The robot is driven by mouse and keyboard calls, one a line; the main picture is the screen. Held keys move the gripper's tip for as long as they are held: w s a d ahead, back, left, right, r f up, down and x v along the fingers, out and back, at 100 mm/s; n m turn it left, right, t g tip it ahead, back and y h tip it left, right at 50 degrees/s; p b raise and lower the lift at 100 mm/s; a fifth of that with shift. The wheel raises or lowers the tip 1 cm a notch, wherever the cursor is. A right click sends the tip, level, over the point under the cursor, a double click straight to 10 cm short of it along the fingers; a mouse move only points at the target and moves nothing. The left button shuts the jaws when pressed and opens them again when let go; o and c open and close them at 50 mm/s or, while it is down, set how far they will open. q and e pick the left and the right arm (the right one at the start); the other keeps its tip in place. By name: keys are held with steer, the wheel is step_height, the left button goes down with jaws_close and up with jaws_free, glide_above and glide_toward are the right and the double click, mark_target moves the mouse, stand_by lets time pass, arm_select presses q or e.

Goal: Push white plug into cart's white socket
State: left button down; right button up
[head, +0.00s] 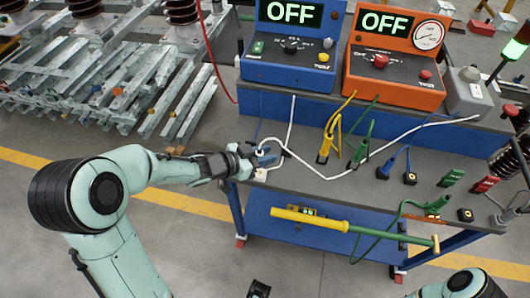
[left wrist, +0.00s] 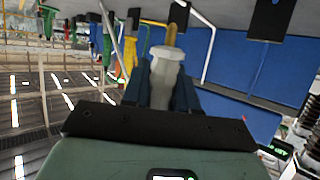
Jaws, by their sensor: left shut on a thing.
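My left gripper (head: 262,155) is shut on the white plug (left wrist: 167,75), which stands between the dark blue fingers in the left wrist view. In the head view the gripper is over the cart's (head: 400,190) left end and partly covers the plug. The fingers hide whether plug and socket touch.
A white cable (head: 400,137) crosses the cart top. Yellow (head: 325,150), green (head: 360,155) and blue (head: 384,170) plugs stand to the right. A blue OFF box (head: 290,50) and an orange one (head: 395,60) stand behind.

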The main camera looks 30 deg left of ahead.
mark_target(264, 171)
arm_select(q)
steer(key=shift+f+b, duration=0.5)
steer(key=shift+f, duration=0.4)
steer(key=shift+p, duration=0.5)
stand_by(1.0)
steer(key=shift+f+b, duration=1.05)
steer(key=shift+f, duration=0.4)
steer(key=c, duration=0.8)
jaws_free()
steer(key=shift+s+a+r, duration=0.15)
steer(key=p+v, duration=0.2)
steer(key=v, duration=1)
steer(key=shift+s+a+p, duration=0.2)
steer(key=shift+s+p, duration=0.1)
steer(key=shift+s, duration=0.05)
steer(key=shift+r, duration=0.15)
